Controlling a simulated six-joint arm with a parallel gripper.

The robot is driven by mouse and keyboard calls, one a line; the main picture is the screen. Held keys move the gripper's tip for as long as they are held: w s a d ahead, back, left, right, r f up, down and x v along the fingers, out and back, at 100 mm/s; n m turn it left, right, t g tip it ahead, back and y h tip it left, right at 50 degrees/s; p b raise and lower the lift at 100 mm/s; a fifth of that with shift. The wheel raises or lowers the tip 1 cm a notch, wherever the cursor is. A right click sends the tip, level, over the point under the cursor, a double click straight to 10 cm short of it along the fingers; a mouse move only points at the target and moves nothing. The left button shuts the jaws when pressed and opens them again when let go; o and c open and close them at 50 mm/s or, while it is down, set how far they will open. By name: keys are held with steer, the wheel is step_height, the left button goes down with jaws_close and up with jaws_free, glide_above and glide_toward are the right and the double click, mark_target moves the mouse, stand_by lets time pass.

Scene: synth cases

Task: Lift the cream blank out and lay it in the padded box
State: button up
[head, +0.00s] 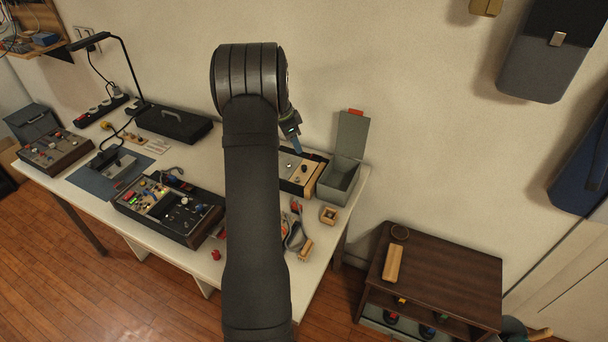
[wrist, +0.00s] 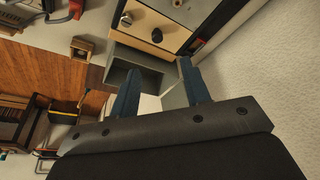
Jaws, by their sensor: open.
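A grey box with its lid standing open (head: 340,180) sits at the right end of the table; I take it for the padded box. In the wrist view the box (wrist: 118,74) lies just beyond my fingers. A small case beside it holds a cream panel (head: 306,170) with dark knobs, also seen in the wrist view (wrist: 143,37). I cannot tell whether this panel is the cream blank. My gripper (wrist: 160,88) is open, its two blue fingers apart with nothing held. In the head view its fingertips (head: 296,146) are above the case, partly hidden by my arm.
A larger synth case (head: 168,206) stands left of my arm, with a black case (head: 172,123) and desk lamp behind. Small wooden blocks (head: 329,215) and cables lie at the table's right front. A dark cabinet (head: 440,275) stands to the right. The wall is close behind.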

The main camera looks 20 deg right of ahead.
glide_above(303, 166)
steer(key=a, duration=0.1)
step_height(303, 166, down, 5)
steer(key=shift+w+a+f, duration=0.1)
steer(key=shift+a+f, duration=0.05)
steer(key=shift+a+x, duration=0.15)
steer(key=shift+x, duration=1.2)
steer(key=shift+a+x, duration=0.1)
steer(key=shift+x, duration=1.3)
jaws_close()
